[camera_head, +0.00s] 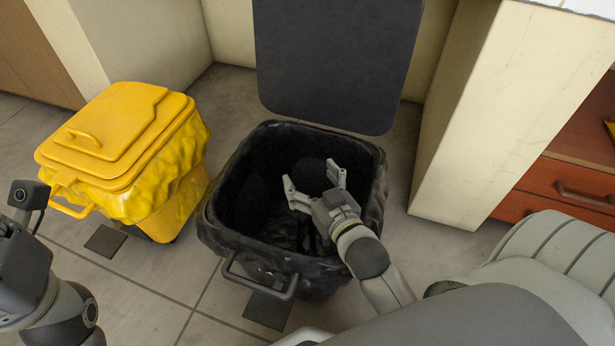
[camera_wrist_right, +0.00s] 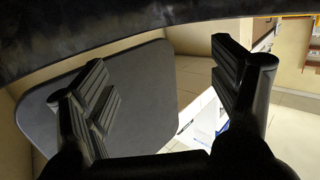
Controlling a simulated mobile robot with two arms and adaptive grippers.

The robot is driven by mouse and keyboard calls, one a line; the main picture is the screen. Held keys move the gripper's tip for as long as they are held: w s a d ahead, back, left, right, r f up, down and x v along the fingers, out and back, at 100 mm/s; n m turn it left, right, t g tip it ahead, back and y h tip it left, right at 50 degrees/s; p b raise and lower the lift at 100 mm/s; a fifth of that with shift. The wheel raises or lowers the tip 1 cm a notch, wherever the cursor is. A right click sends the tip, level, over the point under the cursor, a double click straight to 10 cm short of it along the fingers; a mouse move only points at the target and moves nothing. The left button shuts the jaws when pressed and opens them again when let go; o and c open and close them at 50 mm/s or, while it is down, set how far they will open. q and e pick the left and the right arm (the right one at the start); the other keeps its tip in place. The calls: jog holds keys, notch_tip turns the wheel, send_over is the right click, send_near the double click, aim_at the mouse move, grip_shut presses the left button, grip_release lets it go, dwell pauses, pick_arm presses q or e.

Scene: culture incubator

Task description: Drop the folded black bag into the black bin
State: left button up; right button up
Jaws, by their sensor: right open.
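The black bin (camera_head: 222,240) stands open on the floor, lined with a black bag that hangs over its rim. Its dark lid (camera_head: 335,60) is raised upright behind it and also shows in the right wrist view (camera_wrist_right: 130,110). My right gripper (camera_head: 312,174) is over the bin's opening, fingers spread, with nothing between them. In the right wrist view its fingers (camera_wrist_right: 160,85) are apart and empty. Dark shapes show inside the bin, but I cannot tell the folded black bag from the liner. Of my left arm only part shows at the left edge; its fingers are out of frame.
A yellow bin (camera_head: 120,130) with its lid closed and a yellow liner stands left of the black bin. A cream cabinet side (camera_head: 510,110) and reddish drawers (camera_head: 565,190) are to the right. Tiled floor (camera_head: 140,300) is clear in front of the yellow bin.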

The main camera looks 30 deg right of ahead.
notch_tip(320, 180, up, 10)
dwell(0.7)
